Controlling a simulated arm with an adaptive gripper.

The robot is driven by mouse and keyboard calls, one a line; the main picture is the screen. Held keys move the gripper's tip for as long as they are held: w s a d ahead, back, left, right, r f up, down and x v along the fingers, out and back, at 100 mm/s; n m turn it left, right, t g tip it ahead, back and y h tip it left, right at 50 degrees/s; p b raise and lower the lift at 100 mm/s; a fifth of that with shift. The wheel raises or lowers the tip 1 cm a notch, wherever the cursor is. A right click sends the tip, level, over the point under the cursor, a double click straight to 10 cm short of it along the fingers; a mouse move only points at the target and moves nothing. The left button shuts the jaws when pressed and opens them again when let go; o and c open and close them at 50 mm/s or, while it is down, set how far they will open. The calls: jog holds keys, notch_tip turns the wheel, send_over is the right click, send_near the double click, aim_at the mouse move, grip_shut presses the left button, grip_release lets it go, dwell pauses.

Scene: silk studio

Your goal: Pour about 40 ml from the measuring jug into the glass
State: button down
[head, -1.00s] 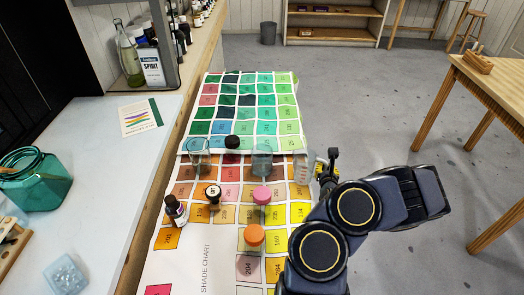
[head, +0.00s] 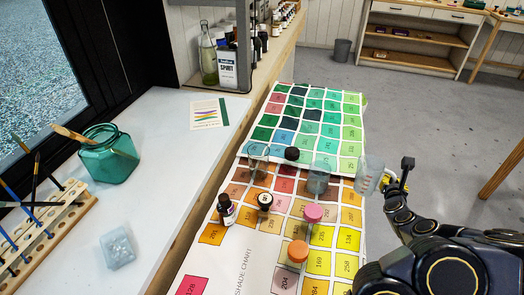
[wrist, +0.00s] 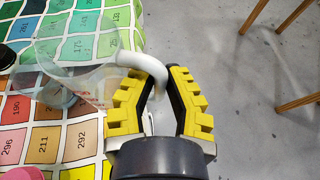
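The clear measuring jug (head: 368,177) is at the right edge of the shade chart and leans a little. In the wrist view the jug (wrist: 75,65) has a pale curved handle running between my fingers. My gripper (wrist: 168,75) is shut on that handle; in the head view my gripper (head: 398,185) is to the right of the jug. Whether the jug's base touches the chart is unclear. A bluish-grey tinted glass (head: 318,180) stands left of the jug, apart from it. A second clear glass (head: 258,165) stands further left. The liquid level in the jug cannot be made out.
On the shade chart (head: 250,250) are a black cap (head: 292,154), a dark bottle (head: 226,212), a black-and-white round lid (head: 265,201), a pink lid (head: 313,213) and an orange lid (head: 297,252). A green jar (head: 105,160) and brush rack (head: 50,235) stand left.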

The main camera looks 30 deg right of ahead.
notch_tip(320, 180, up, 7)
jog(key=shift+r, duration=0.1)
jog(key=shift+w+a, duration=0.1)
jog(key=shift+w, duration=0.2)
jog(key=w+a+n+t+y, duration=0.2)
jog(key=w+a+n+y, duration=0.15)
jog(key=w, duration=0.75)
jog(key=w+a+n+t+y, duration=0.25)
jog(key=w+a, duration=0.25)
jog(key=w, duration=0.6)
jog(key=shift+w+a+f, duration=0.1)
jog(key=shift+f, duration=1.2)
jog(key=shift+w+a+f, duration=0.1)
jog(key=shift+f, duration=1.2)
jog(key=shift+r, duration=0.1)
jog(key=w+a+r+n+g+h, duration=0.3)
jog(key=w+a+r+n+h, duration=0.2)
jog(key=a+n, duration=0.2)
jog(key=shift+w+a+n+g+b, duration=0.25)
jog(key=shift+a+n+g+b, duration=0.15)
jog(key=shift+n, duration=0.2)
